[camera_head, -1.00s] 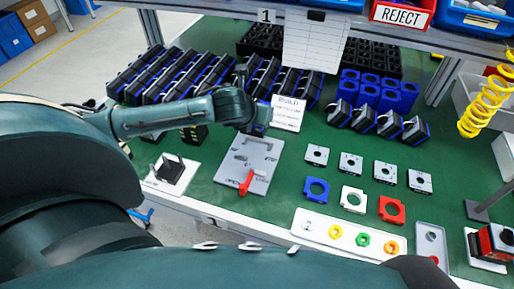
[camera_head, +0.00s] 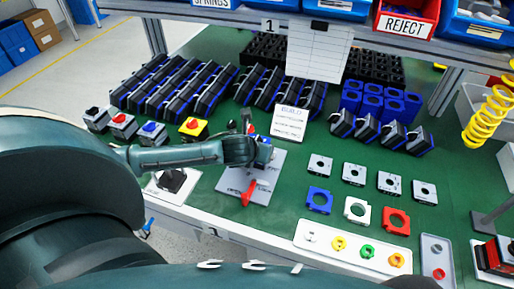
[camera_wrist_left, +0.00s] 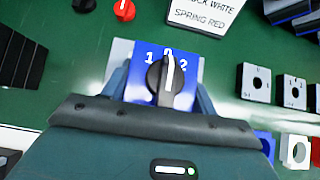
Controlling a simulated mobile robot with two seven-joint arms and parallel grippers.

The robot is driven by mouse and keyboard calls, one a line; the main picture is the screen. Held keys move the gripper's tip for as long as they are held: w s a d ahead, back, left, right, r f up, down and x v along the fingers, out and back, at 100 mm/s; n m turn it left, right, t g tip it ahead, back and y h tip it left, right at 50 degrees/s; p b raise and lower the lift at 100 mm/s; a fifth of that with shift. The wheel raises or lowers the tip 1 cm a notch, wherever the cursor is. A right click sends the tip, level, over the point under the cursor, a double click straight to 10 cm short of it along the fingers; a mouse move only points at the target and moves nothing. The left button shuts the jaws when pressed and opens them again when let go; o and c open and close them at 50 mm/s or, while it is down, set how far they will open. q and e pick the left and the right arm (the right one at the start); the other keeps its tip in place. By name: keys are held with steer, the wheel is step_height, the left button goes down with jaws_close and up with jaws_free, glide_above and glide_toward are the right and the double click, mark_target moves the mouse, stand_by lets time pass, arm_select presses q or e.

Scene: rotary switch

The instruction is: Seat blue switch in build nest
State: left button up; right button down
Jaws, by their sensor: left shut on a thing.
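The blue switch shows in the left wrist view as a blue plate (camera_wrist_left: 145,72) marked 1, 0 and 2, with a black knob (camera_wrist_left: 162,78) whose white line points at 0. My left gripper (camera_wrist_left: 165,92) is shut on it, one finger on each side. In the head view my left gripper (camera_head: 258,152) holds the blue switch (camera_head: 265,140) over the far part of the grey build nest plate (camera_head: 266,178). The nest has a red handle (camera_head: 250,193) at its near side. The wrist hides the nest seat, so I cannot tell whether the switch touches it. My right gripper is not in view.
A BUILD card (camera_head: 290,122) stands behind the nest. A yellow switch (camera_head: 193,129) and several grey ones stand left, behind my arm. A black-topped fixture (camera_head: 172,180) sits left of the nest. Square plates (camera_head: 319,200) and a tray of rings (camera_head: 350,245) lie right.

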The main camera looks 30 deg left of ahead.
arm_select(q)
steer(key=o, duration=1.1)
steer(key=shift+f, duration=0.1)
steer(key=shift+s+r, duration=0.15)
steer(key=shift+r, duration=0.15)
steer(key=p+v, duration=0.1)
steer(key=v, duration=1)
steer(key=shift+s+r, duration=0.2)
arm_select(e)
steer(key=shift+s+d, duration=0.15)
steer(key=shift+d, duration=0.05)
arm_select(q)
steer(key=shift+d, duration=0.15)
